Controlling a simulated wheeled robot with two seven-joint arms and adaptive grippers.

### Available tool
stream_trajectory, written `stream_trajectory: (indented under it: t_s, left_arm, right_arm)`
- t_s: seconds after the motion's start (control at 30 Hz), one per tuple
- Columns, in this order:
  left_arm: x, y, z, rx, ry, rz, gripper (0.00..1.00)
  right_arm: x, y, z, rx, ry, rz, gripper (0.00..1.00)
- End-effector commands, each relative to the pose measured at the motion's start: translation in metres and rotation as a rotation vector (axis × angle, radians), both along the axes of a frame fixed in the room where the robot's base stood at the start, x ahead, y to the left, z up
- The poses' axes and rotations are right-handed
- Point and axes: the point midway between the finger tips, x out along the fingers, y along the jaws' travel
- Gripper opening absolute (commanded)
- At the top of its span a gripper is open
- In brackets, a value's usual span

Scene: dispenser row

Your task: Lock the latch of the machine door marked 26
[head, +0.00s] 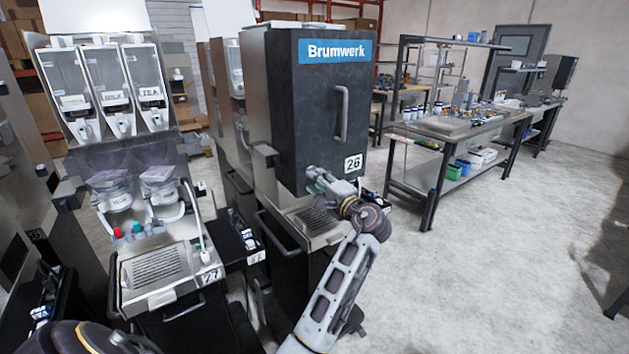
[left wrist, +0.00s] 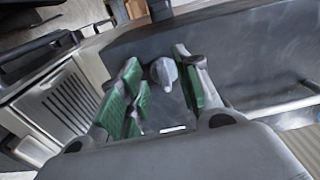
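The machine door (head: 315,105) is dark grey, with a blue Brumwerk sign and a label 26 (head: 353,163) at its lower right. It looks closed. My left gripper (head: 322,186) is at the door's lower edge, just left of and below the label. In the left wrist view my left gripper (left wrist: 158,80) is open, its green-padded fingers spread. A light grey latch knob (left wrist: 164,72) shows between the fingers, near the right one; contact cannot be told. In the head view the latch is hidden behind the gripper. My right gripper is not in view.
A vertical door handle (head: 342,113) sits above the label. A drip tray (head: 316,220) lies below the gripper. An open machine marked 27 (head: 210,276) stands at left. A workbench (head: 440,125) stands behind at right.

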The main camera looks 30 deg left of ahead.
Motion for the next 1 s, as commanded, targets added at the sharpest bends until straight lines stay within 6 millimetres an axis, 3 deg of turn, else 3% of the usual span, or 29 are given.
stream_trajectory:
  t_s: [0.4, 1.0]
  left_arm:
    - [-0.019, -0.041, -0.001, -0.001, 0.0, -0.001, 0.33]
    - [-0.021, -0.044, -0.001, -0.001, 0.0, 0.0, 0.33]
  right_arm:
    - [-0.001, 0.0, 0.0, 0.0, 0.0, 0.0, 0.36]
    - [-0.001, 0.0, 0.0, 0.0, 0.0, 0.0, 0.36]
